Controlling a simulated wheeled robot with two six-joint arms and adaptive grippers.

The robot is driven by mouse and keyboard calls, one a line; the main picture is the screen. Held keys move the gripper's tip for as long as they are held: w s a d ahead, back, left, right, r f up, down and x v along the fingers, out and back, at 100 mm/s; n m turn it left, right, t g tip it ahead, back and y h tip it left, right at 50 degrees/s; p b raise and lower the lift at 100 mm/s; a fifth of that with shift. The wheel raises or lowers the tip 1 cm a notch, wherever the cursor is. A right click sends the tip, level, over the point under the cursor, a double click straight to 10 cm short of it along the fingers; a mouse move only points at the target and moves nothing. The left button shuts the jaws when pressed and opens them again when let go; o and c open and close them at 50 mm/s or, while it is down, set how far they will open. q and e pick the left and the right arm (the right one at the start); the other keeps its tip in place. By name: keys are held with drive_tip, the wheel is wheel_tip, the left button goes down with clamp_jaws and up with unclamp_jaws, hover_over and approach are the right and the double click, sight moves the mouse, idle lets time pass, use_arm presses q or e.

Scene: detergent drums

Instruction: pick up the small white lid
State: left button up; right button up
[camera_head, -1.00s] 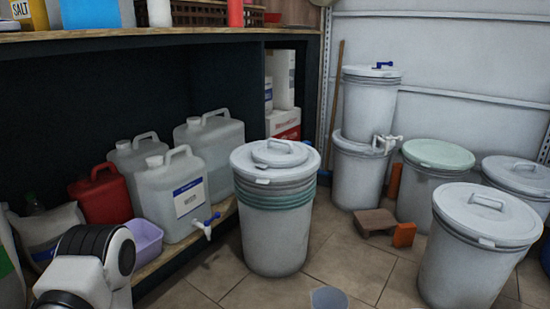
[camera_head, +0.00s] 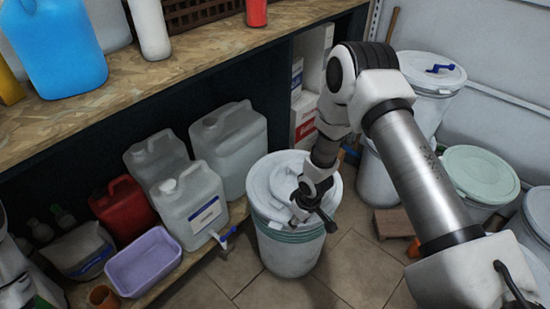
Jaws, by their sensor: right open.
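The small white lid (camera_head: 282,179) lies on top of the larger white lid of the grey-white drum (camera_head: 288,252) with green bands at its rim, in the middle of the view. My right gripper (camera_head: 314,214) is over the right front part of the drum top, fingers pointing down, open and empty. It is close to the small lid and hides part of it; I cannot tell whether they touch. Part of my left arm shows at the left edge, but its gripper is out of view.
A wooden shelf (camera_head: 170,75) with containers on top runs along the left and back. Below stand jugs (camera_head: 190,205), a red canister (camera_head: 122,208) and a purple basin (camera_head: 145,262). More drums, one with a green lid (camera_head: 480,174), stand at the right. Tiled floor is free in front.

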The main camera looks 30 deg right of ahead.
drive_tip(key=shift+t, duration=0.4)
drive_tip(key=w+d+r, duration=0.1)
drive_tip(key=w, duration=0.1)
drive_tip(key=w+d+r, duration=0.1)
drive_tip(key=w, duration=0.1)
drive_tip(key=w+r, duration=0.1)
drive_tip(key=w, duration=0.1)
drive_tip(key=shift+d+r+b, duration=0.15)
drive_tip(key=shift+d+b, duration=0.25)
wheel_tip(320, 180, up, 6)
drive_tip(key=h, duration=0.1)
hover_over(300, 174)
drive_tip(key=s, duration=0.3)
drive_tip(key=shift+n+t, duration=0.3)
drive_tip(key=shift+t, duration=0.1)
drive_tip(key=b+x, duration=0.1)
drive_tip(key=x, duration=0.3)
drive_tip(key=w+b+x, duration=0.1)
drive_tip(key=x, duration=0.3)
drive_tip(key=shift+d+r, duration=0.1)
drive_tip(key=shift+r, duration=0.1)
use_arm(q)
drive_tip(key=shift+w+d+f, duration=0.1)
drive_tip(key=shift+d+f, duration=0.05)
drive_tip(key=shift+f, duration=0.6)
use_arm(e)
drive_tip(key=shift+r, duration=0.15)
drive_tip(key=shift+c, duration=0.4)
clamp_jaws()
